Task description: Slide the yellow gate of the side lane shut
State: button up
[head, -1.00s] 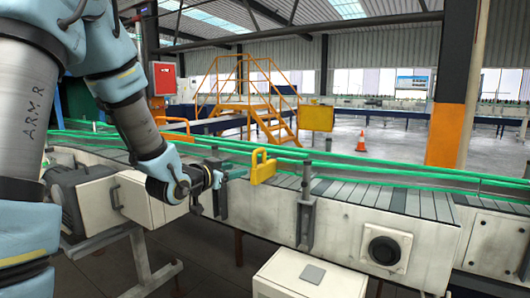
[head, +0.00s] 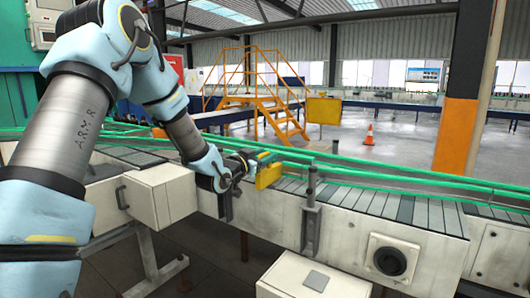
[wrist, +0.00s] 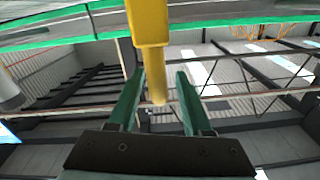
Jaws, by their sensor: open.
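The yellow gate (head: 268,176) stands at the near green rail of the conveyor, left of a grey upright post. In the wrist view a yellow bar with a narrower rounded end (wrist: 151,28) reaches between my fingers. My gripper (head: 256,163) is right at the gate's left side in the head view. Its two green fingers (wrist: 160,98) are open, one on each side of the yellow piece, with gaps visible. The gripper partly hides the gate's left edge in the head view. I cannot tell whether a finger touches it.
Green guide rails (head: 400,177) run along the slatted conveyor (head: 365,200). The grey post (head: 311,215) stands close right of the gate. A white box (head: 312,278) is below in front. Orange stairs (head: 285,120) and a traffic cone (head: 369,135) are farther back.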

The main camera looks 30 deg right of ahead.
jog(key=shift+d, duration=0.1)
grip_shut()
dwell(0.4)
jog(key=shift+w, duration=0.1)
dwell(0.9)
